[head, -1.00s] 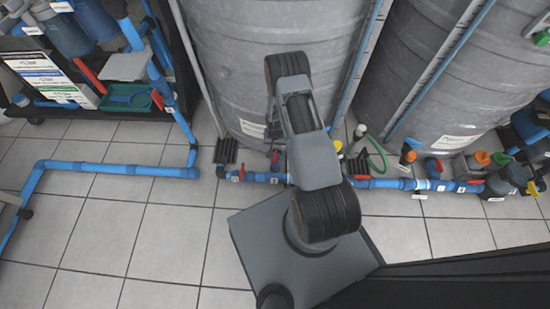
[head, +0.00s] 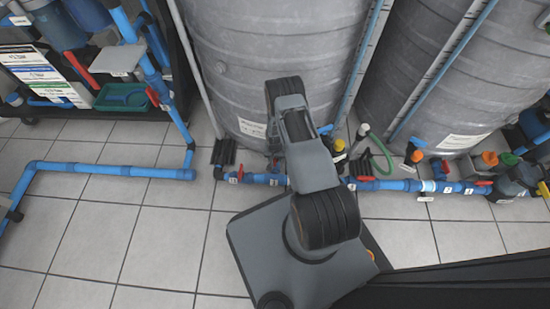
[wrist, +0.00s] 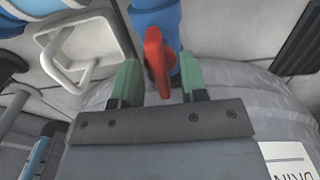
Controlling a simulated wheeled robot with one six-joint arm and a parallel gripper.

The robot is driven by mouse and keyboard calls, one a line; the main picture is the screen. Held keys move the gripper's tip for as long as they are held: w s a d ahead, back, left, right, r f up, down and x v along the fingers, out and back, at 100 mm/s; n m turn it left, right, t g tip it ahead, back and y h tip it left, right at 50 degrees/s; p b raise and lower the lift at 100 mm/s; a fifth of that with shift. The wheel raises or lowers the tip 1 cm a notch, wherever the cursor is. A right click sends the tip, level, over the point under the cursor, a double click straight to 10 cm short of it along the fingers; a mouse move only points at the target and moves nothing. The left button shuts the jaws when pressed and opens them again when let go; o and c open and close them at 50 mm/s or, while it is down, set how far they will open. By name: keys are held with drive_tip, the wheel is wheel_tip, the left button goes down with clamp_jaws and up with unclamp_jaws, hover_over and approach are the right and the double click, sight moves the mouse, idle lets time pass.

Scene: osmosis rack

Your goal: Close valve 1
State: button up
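In the wrist view, a red valve handle (wrist: 157,60) sits on a blue pipe (wrist: 155,18). My gripper (wrist: 159,64) is open, with one green fingertip on each side of the handle. The handle lies between the fingers, with a visible gap to each; I see no grip on it. In the head view, my arm hides the gripper. The low blue pipe (head: 258,179) carries small number tags, too small to read surely, so I cannot tell which valve is number 1. Another red handle (head: 366,179) shows just right of my arm.
Large grey tanks (head: 270,50) stand behind the pipe. A blue floor pipe (head: 110,170) runs at left, below a shelf holding a green tray (head: 123,97). A green hose (head: 383,160) curves at right. Tiled floor is clear at front left. The wrist view shows a white bracket (wrist: 75,50).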

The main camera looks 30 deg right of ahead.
drive_tip(key=shift+c, duration=0.3)
clamp_jaws()
drive_tip(key=shift+m, duration=0.3)
drive_tip(key=m+b, duration=0.1)
drive_tip(key=m, duration=0.2)
drive_tip(key=shift+m, duration=0.3)
drive_tip(key=m+b, duration=0.1)
drive_tip(key=m, duration=0.3)
drive_tip(key=shift+m, duration=0.3)
drive_tip(key=m, duration=0.4)
drive_tip(key=shift+b, duration=0.35)
drive_tip(key=m, duration=0.5)
drive_tip(key=shift+m, duration=0.3)
drive_tip(key=shift+o, duration=0.3)
unclamp_jaws()
drive_tip(key=shift+b, duration=0.3)
